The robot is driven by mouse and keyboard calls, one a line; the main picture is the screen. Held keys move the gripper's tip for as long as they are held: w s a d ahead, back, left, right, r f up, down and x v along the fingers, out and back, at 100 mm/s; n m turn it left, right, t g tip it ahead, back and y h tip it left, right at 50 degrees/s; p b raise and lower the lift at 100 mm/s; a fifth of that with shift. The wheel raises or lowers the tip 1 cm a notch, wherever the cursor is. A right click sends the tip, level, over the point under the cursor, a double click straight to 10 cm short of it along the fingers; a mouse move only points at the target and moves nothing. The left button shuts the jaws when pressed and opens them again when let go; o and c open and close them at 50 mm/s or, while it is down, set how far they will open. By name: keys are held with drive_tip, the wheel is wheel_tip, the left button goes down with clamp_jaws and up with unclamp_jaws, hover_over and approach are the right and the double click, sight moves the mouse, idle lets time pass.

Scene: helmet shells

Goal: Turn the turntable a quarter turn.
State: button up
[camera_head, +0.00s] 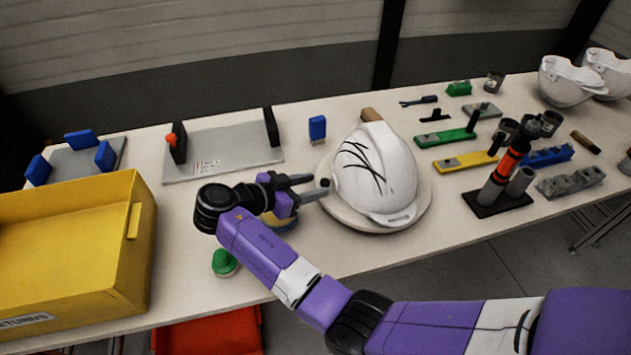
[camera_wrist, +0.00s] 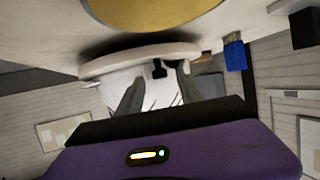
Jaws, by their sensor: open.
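The turntable (camera_head: 418,217) is a round pale disc on the table, with a white helmet shell (camera_head: 385,165) resting on it. Dark scribbled lines mark the shell's side. In the wrist view the disc's rim (camera_wrist: 110,64) crosses the middle and the shell (camera_wrist: 152,90) shows beyond my fingers. A small black peg (camera_wrist: 160,68) stands at the rim. My gripper (camera_head: 316,186) is open at the left side of the turntable. In the wrist view its fingers (camera_wrist: 158,76) are on either side of the peg; contact cannot be told.
A yellow bin (camera_head: 135,240) stands at the left front. A green button (camera_head: 224,262) and a yellow round piece (camera_head: 283,222) are near my gripper. Tools and fixtures crowd the right.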

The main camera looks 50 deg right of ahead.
drive_tip(key=shift+x, duration=0.9)
clamp_jaws()
idle(0.8)
